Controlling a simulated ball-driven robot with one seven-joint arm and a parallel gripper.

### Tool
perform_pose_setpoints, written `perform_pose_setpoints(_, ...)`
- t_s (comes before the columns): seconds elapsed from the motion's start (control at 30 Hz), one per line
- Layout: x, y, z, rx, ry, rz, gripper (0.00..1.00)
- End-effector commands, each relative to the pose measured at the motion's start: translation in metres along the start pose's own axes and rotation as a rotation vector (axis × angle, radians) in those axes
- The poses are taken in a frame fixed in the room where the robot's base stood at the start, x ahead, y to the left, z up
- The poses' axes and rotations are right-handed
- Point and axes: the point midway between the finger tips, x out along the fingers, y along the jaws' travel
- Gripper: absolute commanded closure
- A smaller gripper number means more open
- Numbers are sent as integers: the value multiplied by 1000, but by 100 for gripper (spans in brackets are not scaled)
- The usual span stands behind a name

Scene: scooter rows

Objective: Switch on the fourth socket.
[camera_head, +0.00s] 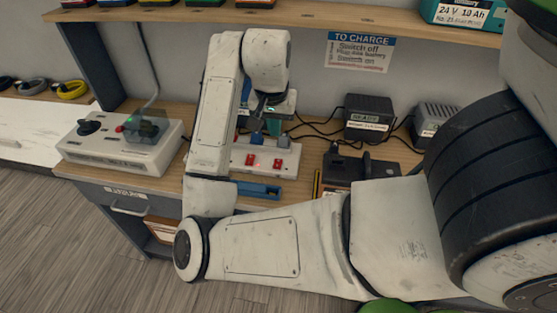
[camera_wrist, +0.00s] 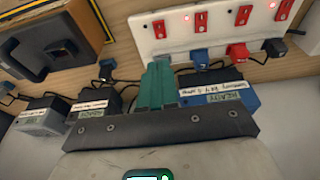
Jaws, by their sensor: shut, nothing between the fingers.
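A white socket strip (camera_wrist: 225,35) lies on the bench and fills the top of the wrist view. It has a row of red rocker switches (camera_wrist: 242,14), and small red lights glow beside some of them. In the head view my arm covers part of the strip (camera_head: 288,158); two red switches show. My gripper (camera_wrist: 158,70) is shut and empty, its teal fingers near the strip's plug edge at the left end. Contact cannot be told. No socket numbers are readable.
Black and blue boxes (camera_wrist: 230,92) with labels and cables lie close around my fingers. A grey-white unit with a clear cover (camera_head: 118,143) stands left on the bench. Chargers (camera_head: 369,118) stand at the back right, under a "TO CHARGE" sign (camera_head: 360,51). A shelf overhangs behind.

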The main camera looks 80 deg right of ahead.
Motion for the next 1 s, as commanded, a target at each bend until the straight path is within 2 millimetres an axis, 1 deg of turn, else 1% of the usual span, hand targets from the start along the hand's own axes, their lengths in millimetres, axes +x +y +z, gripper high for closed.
perform_pose_setpoints(0.13, 4, 0, 0, -1, 1, 2, 100)
perform_pose_setpoints(0.23, 15, 1, 0, -2, 2, 3, 100)
perform_pose_setpoints(0.37, 36, 1, 1, -4, 0, 4, 100)
perform_pose_setpoints(0.7, 101, 0, 1, -3, -2, 3, 100)
perform_pose_setpoints(0.9, 127, 0, 10, -4, 0, 2, 100)
perform_pose_setpoints(1.0, 134, 0, 12, -3, 1, 1, 100)
